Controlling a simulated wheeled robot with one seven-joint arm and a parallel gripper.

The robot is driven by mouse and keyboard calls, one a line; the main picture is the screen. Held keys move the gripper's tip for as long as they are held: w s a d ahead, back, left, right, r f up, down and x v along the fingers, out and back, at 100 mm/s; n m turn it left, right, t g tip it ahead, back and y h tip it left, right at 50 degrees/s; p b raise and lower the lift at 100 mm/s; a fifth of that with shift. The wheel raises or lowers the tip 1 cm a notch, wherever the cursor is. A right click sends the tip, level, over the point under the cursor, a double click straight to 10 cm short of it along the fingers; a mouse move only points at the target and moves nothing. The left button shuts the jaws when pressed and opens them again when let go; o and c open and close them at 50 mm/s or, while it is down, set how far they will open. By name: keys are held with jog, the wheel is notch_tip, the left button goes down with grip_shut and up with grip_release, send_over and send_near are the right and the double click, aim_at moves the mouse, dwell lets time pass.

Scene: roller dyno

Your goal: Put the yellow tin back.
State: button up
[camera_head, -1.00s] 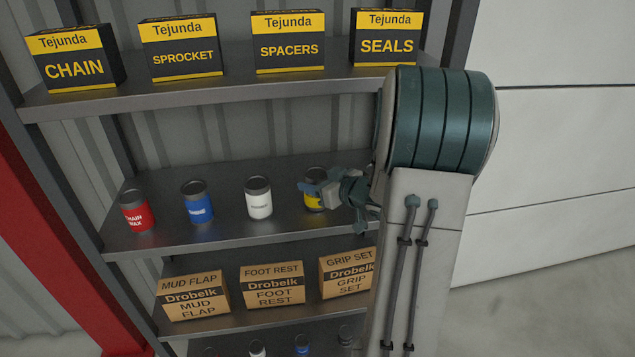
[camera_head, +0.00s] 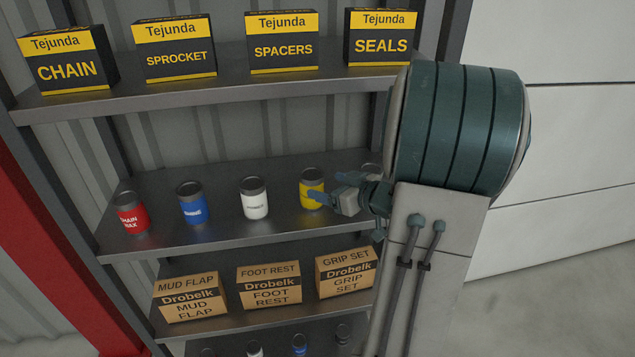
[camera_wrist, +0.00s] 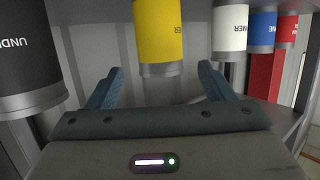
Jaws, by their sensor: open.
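The yellow tin (camera_head: 312,190) stands upright on the middle shelf (camera_head: 165,240), to the right of the white tin (camera_head: 254,199). My gripper (camera_head: 318,196) is at its right, with a blue-grey finger overlapping the tin's lower right side in the head view. In the wrist view the yellow tin (camera_wrist: 158,35) is ahead, centred between the two spread fingers of my gripper (camera_wrist: 160,88). The fingers are apart and I see no grip on the tin.
A blue tin (camera_head: 192,203) and a red tin (camera_head: 131,213) stand further left on that shelf. A dark tin (camera_wrist: 22,60) is close on the left in the wrist view. Boxes such as SEALS (camera_head: 381,40) fill the shelf above; GRIP SET (camera_head: 346,273) and others sit below.

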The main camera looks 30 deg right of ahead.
notch_tip(320, 180, up, 4)
jog(key=s+d+m+g+h, duration=0.1)
jog(key=s+m+h, duration=0.15)
jog(key=h, duration=0.45)
jog(key=s+a+f+m+g+y, duration=0.1)
jog(key=s+a+f+g+y, duration=0.1)
jog(key=s+a+g, duration=0.8)
jog(key=s+a+f, duration=0.1)
jog(key=s+a, duration=0.6)
jog(key=a, duration=0.1)
jog(key=shift+a, duration=0.4)
